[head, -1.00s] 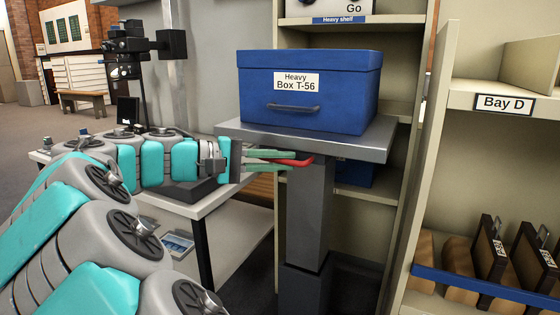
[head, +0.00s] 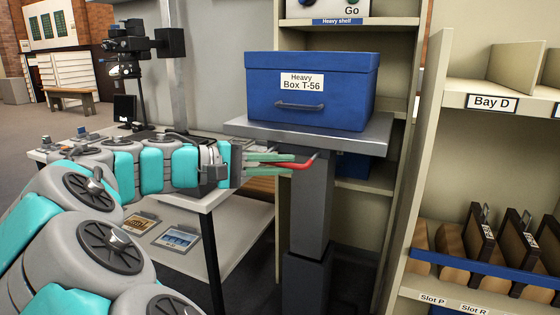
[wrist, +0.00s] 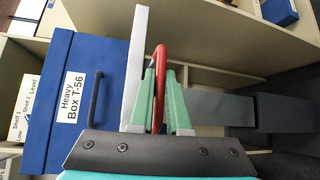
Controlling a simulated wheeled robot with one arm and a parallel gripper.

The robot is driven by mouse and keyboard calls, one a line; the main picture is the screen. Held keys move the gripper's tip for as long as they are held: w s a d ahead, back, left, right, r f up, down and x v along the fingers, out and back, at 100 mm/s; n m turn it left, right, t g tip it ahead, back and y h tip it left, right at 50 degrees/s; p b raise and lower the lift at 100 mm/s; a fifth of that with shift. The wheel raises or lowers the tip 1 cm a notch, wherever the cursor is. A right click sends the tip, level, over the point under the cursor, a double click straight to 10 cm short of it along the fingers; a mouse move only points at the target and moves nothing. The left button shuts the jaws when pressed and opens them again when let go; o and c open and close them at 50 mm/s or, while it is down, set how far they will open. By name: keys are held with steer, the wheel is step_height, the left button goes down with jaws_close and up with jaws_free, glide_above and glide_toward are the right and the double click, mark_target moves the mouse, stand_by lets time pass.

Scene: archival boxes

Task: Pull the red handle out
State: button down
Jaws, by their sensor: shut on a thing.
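The red handle (head: 303,164) sits just under the front edge of the grey platform (head: 345,135), beside its column. In the wrist view the red handle (wrist: 160,75) is a curved bar between the green fingers. My gripper (head: 289,162) reaches in from the left, and its fingers are closed around the handle. In the wrist view my gripper (wrist: 161,82) has a finger on each side of the red bar.
A blue box (head: 315,90) labelled Heavy Box T-56 stands on the platform. A white table (head: 215,200) stands left of the column under my arm. Shelving with the Bay D label (head: 492,103) stands at the right. Open floor shows at the far left.

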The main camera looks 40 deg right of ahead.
steer(key=c, duration=0.9)
jaws_free()
steer(key=shift+a, duration=0.15)
steer(key=shift+a, duration=0.1)
steer(key=shift+p+v, duration=0.3)
steer(key=shift+v, duration=3.5)
